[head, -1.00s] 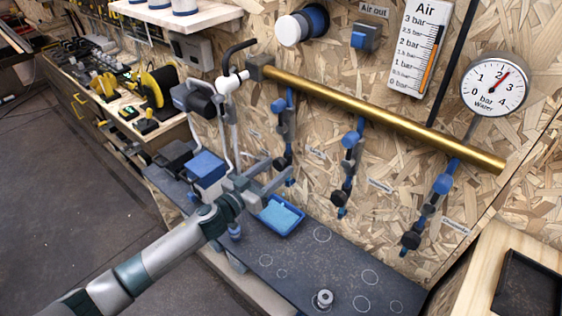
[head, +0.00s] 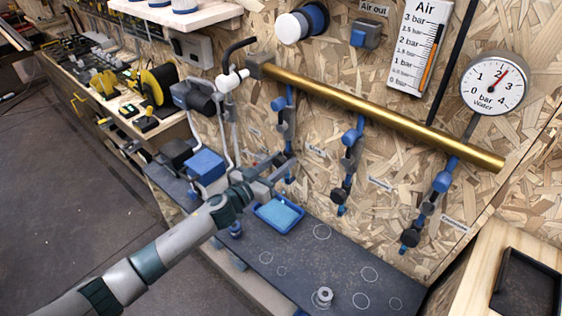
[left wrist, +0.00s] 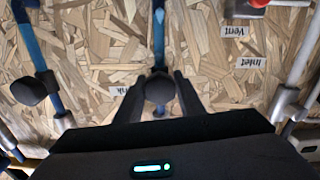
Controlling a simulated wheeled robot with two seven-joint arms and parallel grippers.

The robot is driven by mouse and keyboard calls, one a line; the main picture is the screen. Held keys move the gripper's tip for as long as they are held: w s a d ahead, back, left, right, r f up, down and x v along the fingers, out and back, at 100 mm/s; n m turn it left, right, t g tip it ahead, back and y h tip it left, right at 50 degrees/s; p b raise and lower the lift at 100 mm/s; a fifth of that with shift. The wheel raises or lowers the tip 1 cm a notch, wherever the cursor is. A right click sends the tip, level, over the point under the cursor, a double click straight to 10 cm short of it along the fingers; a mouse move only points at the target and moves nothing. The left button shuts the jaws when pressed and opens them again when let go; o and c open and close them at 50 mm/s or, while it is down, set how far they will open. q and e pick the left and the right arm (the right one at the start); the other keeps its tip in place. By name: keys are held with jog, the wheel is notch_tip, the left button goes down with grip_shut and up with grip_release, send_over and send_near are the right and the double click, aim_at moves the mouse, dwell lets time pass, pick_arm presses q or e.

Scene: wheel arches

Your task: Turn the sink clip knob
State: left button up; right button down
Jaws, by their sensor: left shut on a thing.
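The sink clip (head: 285,122), a blue and dark grey hanging piece, hangs from the brass pipe at its left part. Its round dark knob (left wrist: 160,88) shows between the fingers in the left wrist view, beside an upside-down label partly hidden by a finger. My left gripper (head: 284,168) reaches in from the left to the lower end of this clip. In the left wrist view the gripper (left wrist: 162,90) is shut on the knob, one finger on each side. In the head view the knob is mostly hidden by the fingers. My right gripper is not in view.
Two similar clips (head: 348,165) (head: 428,208) hang further right along the brass pipe (head: 385,116). A blue tray (head: 262,221) sits below my gripper on the dark bench (head: 300,262). A blue box (head: 206,168) stands left of it. A neighbouring dark knob (left wrist: 28,90) shows left in the wrist view.

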pick_arm(q)
jog(key=shift+m, duration=0.3)
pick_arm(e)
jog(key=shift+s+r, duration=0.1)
pick_arm(q)
jog(key=shift+m+p, duration=0.35)
jog(key=shift+m, duration=1.35)
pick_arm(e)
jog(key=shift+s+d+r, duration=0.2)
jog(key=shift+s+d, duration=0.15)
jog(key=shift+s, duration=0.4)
pick_arm(q)
jog(key=o, duration=1)
jog(key=shift+o, duration=0.2)
